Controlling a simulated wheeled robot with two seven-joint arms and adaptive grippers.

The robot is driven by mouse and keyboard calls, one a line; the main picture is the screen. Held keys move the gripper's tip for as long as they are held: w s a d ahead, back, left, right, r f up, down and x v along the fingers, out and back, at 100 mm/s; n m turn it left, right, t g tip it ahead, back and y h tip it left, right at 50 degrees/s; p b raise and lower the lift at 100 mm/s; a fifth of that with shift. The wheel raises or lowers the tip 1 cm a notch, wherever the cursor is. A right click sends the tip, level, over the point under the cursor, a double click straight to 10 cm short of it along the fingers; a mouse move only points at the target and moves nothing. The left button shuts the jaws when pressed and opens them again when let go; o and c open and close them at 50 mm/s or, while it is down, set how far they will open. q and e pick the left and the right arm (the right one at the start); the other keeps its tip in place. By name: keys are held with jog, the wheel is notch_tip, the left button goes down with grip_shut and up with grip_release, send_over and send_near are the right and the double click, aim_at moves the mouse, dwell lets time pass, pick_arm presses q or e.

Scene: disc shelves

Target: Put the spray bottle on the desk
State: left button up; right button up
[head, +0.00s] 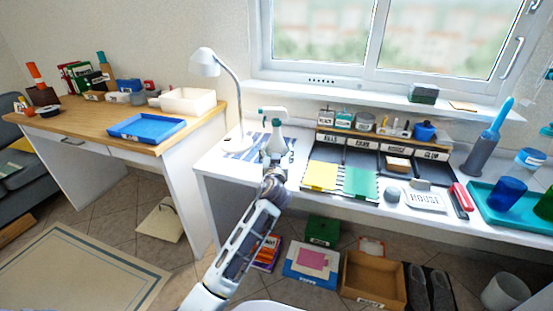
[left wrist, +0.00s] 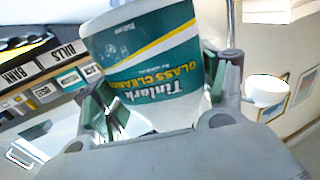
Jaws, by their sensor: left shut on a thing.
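The spray bottle (head: 274,138), white with a green trigger head, stands roughly upright in my left gripper (head: 272,172) above the left part of the white desk (head: 222,168). In the left wrist view, the glass cleaner label of the spray bottle (left wrist: 150,55) shows upside down. The fingers of my left gripper (left wrist: 165,98) are on both sides of it, shut on it. In the head view I cannot tell whether the bottle's base touches anything, as the gripper hides it. A wooden-topped desk (head: 75,130) stands at the left. My right gripper is not in view.
A white lamp (head: 207,63) and striped mat (head: 245,147) are behind the bottle. A labelled organizer (head: 365,143), colored sheets and a teal tray (head: 490,205) fill the white desk's right side. The wooden desk holds a blue tray (head: 147,127) and cream bin (head: 188,101); its front left is clear.

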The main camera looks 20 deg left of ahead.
pick_arm(q)
jog(key=shift+f+b, duration=0.3)
jog(key=shift+f, duration=0.8)
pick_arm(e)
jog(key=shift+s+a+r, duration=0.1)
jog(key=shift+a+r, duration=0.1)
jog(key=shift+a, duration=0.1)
pick_arm(q)
jog(key=shift+f, duration=0.1)
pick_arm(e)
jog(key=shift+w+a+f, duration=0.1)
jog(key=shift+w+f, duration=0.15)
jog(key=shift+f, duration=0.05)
pick_arm(q)
jog(key=shift+f, duration=0.1)
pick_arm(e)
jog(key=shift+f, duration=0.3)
pick_arm(q)
jog(key=shift+f+b, duration=0.1)
jog(key=shift+b, duration=0.2)
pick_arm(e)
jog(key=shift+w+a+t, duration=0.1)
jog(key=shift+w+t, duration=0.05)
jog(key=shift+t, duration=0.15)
pick_arm(q)
jog(key=shift+f, duration=0.15)
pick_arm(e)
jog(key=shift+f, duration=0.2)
